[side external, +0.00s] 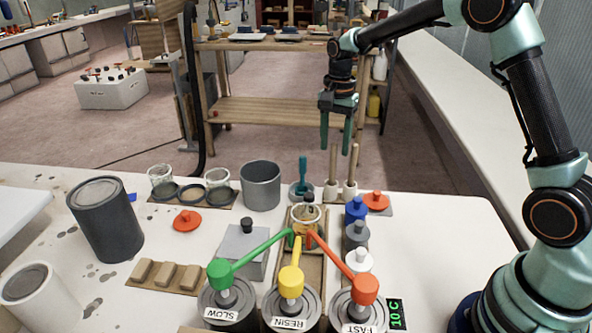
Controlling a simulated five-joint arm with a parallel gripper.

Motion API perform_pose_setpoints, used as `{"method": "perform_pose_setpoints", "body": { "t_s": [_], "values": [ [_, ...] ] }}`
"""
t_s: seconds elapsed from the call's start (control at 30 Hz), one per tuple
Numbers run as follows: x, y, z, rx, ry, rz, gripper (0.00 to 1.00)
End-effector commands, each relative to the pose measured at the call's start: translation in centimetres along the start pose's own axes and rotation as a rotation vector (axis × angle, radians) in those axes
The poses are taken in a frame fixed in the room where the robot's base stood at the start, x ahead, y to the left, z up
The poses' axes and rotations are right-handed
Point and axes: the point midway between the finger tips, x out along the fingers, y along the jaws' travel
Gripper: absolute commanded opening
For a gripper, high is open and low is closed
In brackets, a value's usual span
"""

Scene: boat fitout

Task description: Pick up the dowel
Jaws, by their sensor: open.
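Two light wooden dowels stand upright in small white holders near the back right of the table. The left dowel (333,165) and the right dowel (352,164) are side by side. My gripper (335,151) points down with its two green fingers apart and nothing held. In the picture the fingertips overlap the height of the dowel tops, with the left dowel's top appearing between them. I cannot tell from this one view how far in front of or behind the dowels the fingers are.
A blue-handled tool (302,172) in a pot and a grey cup (261,185) stand left of the dowels. An orange lid (376,201) and a blue-capped bottle (355,210) are in front. Pump cans (290,304) fill the table's front.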

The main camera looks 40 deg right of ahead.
Motion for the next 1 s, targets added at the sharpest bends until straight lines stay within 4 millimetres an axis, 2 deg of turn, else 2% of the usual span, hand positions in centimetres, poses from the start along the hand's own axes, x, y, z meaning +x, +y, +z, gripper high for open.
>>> {"method": "perform_pose_setpoints", "body": {
  "t_s": [0.13,0.4,0.73,0.87,0.9,1.0],
  "values": [
    [1.1,0.1,0.2,-0.001,-0.001,0.002,0.54],
    [4.8,0.2,0.5,-0.001,-0.001,0.002,0.54],
    [5.4,0.1,0.4,-0.001,0.000,0.000,0.54],
    [5.4,0.1,0.4,-0.001,0.000,0.000,0.04],
    [5.4,0.1,0.4,-0.001,0.000,0.000,0.00],
    [5.4,0.1,0.4,-0.001,0.000,-0.001,0.00]
  ]
}}
